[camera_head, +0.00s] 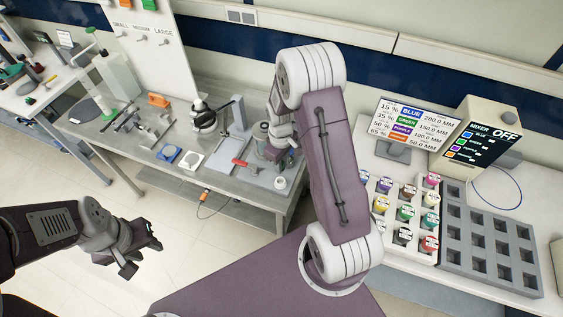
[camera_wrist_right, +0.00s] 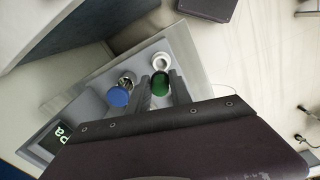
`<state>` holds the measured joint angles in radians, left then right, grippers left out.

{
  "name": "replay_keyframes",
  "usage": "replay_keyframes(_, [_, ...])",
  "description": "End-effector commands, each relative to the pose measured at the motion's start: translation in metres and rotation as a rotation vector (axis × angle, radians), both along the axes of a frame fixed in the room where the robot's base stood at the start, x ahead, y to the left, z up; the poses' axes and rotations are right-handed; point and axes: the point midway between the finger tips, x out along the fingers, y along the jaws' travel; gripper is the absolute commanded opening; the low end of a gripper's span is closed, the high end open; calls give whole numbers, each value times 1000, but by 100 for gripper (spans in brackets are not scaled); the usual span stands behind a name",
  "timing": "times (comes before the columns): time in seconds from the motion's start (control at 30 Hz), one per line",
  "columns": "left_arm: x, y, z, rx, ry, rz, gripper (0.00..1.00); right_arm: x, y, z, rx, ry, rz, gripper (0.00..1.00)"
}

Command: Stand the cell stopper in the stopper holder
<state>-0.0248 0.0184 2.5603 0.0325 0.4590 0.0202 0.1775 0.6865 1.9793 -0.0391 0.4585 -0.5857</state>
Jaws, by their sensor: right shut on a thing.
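My right gripper (camera_wrist_right: 163,88) is shut on a green round-topped piece, which looks like the cell stopper (camera_wrist_right: 160,83). In the head view this gripper (camera_head: 283,155) is over the right end of the grey workbench, partly hidden by my arm. A white ring-shaped cup, perhaps the stopper holder (camera_wrist_right: 161,62), stands just beyond the green piece in the wrist view; it also shows in the head view (camera_head: 280,183). I cannot tell whether the green piece touches it. My left gripper (camera_head: 142,256) is open and empty, over the floor.
A blue-topped cylinder (camera_wrist_right: 118,97) stands close beside the right fingers. A red-handled tool (camera_head: 240,162) lies on the bench (camera_head: 225,183). A rack of coloured caps (camera_head: 405,215) and a grey empty tray (camera_head: 490,240) are on the right table. A mixer (camera_head: 480,140) stands behind.

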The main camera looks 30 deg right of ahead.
Motion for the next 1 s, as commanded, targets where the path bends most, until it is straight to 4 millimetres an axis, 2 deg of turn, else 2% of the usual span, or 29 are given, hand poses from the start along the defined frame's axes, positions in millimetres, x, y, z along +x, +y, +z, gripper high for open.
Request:
replay_keyframes(0.03, [0, 0, -8, 0, 0, 0, 36, 0, 0, -10, 0, 1, 0, 0])
replay_keyframes(0.2, [0, 0, -24, 0, 0, 0, 36, 0, 0, -30, 0, 0, 0, 0])
replay_keyframes(0.4, [0, 0, -36, 0, 0, 0, 36, 0, 0, -47, 0, 0, 0, 0])
replay_keyframes(1.0, [0, 0, -33, 0, 0, 0, 36, 0, 0, -46, 0, 0, 0, 0])
